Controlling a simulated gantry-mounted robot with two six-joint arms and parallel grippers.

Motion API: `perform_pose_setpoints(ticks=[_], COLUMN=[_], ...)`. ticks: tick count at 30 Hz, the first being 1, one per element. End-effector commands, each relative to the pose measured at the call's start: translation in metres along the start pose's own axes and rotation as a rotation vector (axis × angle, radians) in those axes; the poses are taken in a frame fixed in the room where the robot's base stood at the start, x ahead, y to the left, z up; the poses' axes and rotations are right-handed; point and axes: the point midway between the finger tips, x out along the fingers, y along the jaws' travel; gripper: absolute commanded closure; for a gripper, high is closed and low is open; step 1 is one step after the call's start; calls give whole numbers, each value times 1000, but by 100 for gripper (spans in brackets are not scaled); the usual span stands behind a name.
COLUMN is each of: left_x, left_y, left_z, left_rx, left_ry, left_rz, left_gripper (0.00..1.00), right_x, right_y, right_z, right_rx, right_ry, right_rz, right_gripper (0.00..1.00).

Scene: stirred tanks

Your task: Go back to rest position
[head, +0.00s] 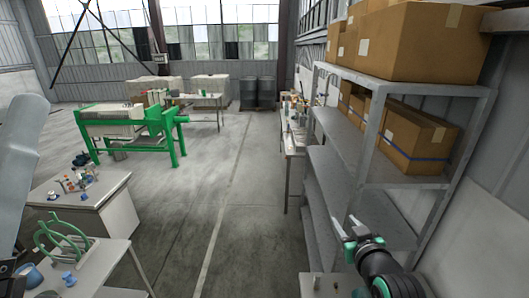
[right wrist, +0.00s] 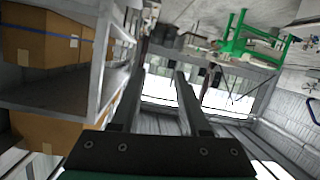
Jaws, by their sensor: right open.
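My right gripper (head: 356,230) is at the lower right in the head view, in front of the grey shelf rack. Its two fingers are apart with nothing between them. In the right wrist view the right gripper (right wrist: 162,62) shows two dark fingers spread, with only the far hall behind them. My left gripper cannot be made out in the head view; a pale arm part of mine fills the left edge.
A grey shelf rack (head: 372,84) with cardboard boxes (head: 415,42) stands close on the right. Tables with small parts (head: 100,210) stand at the lower left. A green-framed machine (head: 128,130) stands farther back. The middle floor (head: 215,170) is clear.

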Motion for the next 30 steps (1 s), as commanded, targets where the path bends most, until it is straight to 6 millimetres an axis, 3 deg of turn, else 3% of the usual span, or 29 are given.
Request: perform_pose_setpoints(ticks=[1,3,5,9,12,16,18,20,30], left_x=[0,0,0,0,0,0,0,0,0], left_y=[0,0,0,0,0,0,0,0,0], left_z=[0,0,0,0,0,0,0,0,0], left_rx=[0,0,0,0,0,0,0,0,0], left_ry=[0,0,0,0,0,0,0,0,0], left_rz=[0,0,0,0,0,0,0,0,0], left_gripper=[43,43,43,43,43,43,43,43,43], right_x=[-20,-54,-90,-190,-264,-336,-358,-368,-367], right_y=[-1,-2,-3,1,6,12,14,14,14], right_z=[-41,-93,-134,-208,-240,-256,-258,-259,-260], right_rx=[5,16,27,61,86,113,124,135,157], right_ry=[107,256,384,682,875,1052,1106,1131,1131], right_rz=[5,11,16,26,34,38,37,32,18], right_gripper=[55,55,55,55,55,55,55,55,55])
